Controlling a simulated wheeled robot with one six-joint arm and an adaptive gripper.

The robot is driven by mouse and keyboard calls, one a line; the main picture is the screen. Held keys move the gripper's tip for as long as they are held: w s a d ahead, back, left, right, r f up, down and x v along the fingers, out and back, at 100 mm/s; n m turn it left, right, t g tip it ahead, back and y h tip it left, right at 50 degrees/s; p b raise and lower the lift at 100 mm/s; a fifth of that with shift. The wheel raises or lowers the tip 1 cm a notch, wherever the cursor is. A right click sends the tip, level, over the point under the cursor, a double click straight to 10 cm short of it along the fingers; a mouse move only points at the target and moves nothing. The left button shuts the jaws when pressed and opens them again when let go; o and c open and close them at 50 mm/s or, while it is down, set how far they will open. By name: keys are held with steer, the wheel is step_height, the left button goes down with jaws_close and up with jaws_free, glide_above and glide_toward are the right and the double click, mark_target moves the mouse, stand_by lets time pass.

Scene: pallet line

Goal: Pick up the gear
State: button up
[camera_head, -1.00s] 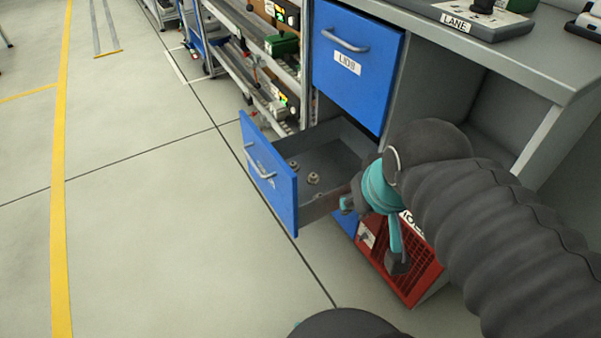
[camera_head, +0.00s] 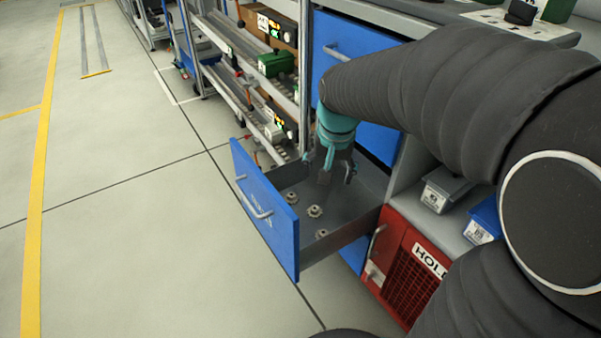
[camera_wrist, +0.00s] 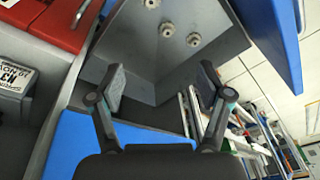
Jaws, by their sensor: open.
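Three small metal gears lie on the floor of the open blue-fronted drawer (camera_head: 262,222). In the head view one gear (camera_head: 291,197) is farthest back, one gear (camera_head: 314,211) is in the middle and one gear (camera_head: 321,233) is nearest. The wrist view shows them at the top, a gear (camera_wrist: 167,29) between two others. My gripper (camera_head: 335,178) points down over the back part of the drawer, behind the gears in the head view. In the wrist view its two fingers (camera_wrist: 161,88) are spread with nothing between them.
A closed blue drawer front (camera_head: 335,50) is above the open drawer. A red cabinet (camera_head: 405,275) labelled HOL… stands to the right, with a grey bin (camera_head: 445,190) and a blue bin (camera_head: 485,220) above it. Metal shelving (camera_head: 240,80) is behind. Open floor lies left.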

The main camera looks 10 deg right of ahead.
mark_target(314, 208)
steer(key=w+f+m+b, duration=0.1)
steer(key=w+f, duration=0.2)
steer(key=f, duration=0.2)
steer(key=w+f+m+g+b, duration=0.1)
steer(key=w+f, duration=0.3)
steer(key=f, duration=0.2)
steer(key=w+f+m+g+b, duration=0.1)
steer(key=w+f, duration=0.3)
steer(key=f, duration=0.2)
steer(key=shift+w, duration=0.2)
steer(key=shift+m, duration=0.3)
steer(key=shift+s+d+f+b, duration=0.1)
steer(key=shift+f+b, duration=0.35)
steer(key=shift+f, duration=1.5)
steer(key=shift+s+f+b, duration=0.1)
steer(key=shift+f+b, duration=0.3)
steer(key=shift+f, duration=1.5)
steer(key=c, duration=1)
